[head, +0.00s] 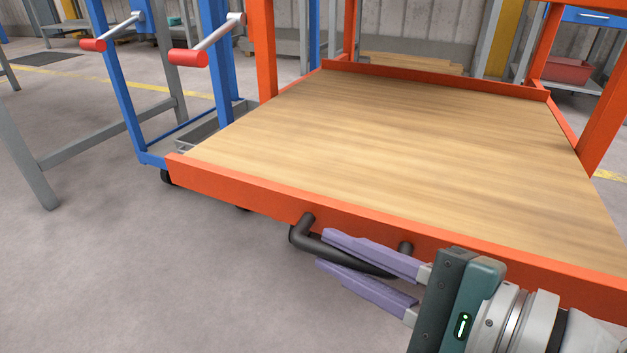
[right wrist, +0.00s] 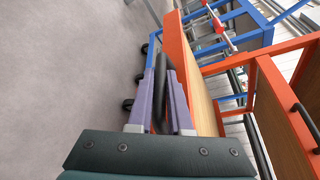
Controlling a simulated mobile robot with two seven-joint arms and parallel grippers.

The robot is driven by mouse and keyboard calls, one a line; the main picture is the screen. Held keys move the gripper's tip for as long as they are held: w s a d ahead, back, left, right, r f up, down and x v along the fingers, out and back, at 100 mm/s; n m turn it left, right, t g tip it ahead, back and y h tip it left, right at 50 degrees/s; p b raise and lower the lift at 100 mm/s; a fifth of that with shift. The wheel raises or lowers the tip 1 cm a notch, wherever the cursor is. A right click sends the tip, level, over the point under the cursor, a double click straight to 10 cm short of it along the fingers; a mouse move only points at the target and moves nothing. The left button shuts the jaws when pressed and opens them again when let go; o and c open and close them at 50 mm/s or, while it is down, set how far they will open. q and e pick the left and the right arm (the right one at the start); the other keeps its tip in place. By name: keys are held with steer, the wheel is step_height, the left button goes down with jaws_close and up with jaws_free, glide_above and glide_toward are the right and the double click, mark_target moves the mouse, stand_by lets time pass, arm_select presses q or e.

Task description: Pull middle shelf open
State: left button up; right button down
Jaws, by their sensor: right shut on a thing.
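The shelf is a wooden board (head: 420,150) in an orange frame, seen from above in the head view. Its orange front edge (head: 240,195) carries a black bar handle (head: 298,236). My right gripper (head: 323,250) comes in from the lower right, with its two purple fingers along and around the handle's bar. It is shut on the handle. The right wrist view also shows the fingers with the dark handle (right wrist: 160,105) between them, next to the orange edge. The fingers hide part of the bar. My left gripper is not in view.
Orange posts (head: 262,50) rise beside the shelf, whose top is bare. A blue frame (head: 118,85) with red-ended bars (head: 188,57) stands at left. Another black handle (right wrist: 304,128) shows on a second board at right in the wrist view. The floor in front is clear.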

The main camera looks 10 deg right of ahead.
stand_by(0.3)
steer(key=c, duration=0.8)
jaws_free()
steer(key=shift+d, duration=0.1)
steer(key=shift+c, duration=0.2)
steer(key=shift+s+d, duration=0.1)
steer(key=shift+s, duration=0.15)
steer(key=b+v, duration=0.4)
steer(key=v, duration=0.5)
steer(key=shift+s+d+r, duration=0.1)
steer(key=shift+s, duration=0.05)
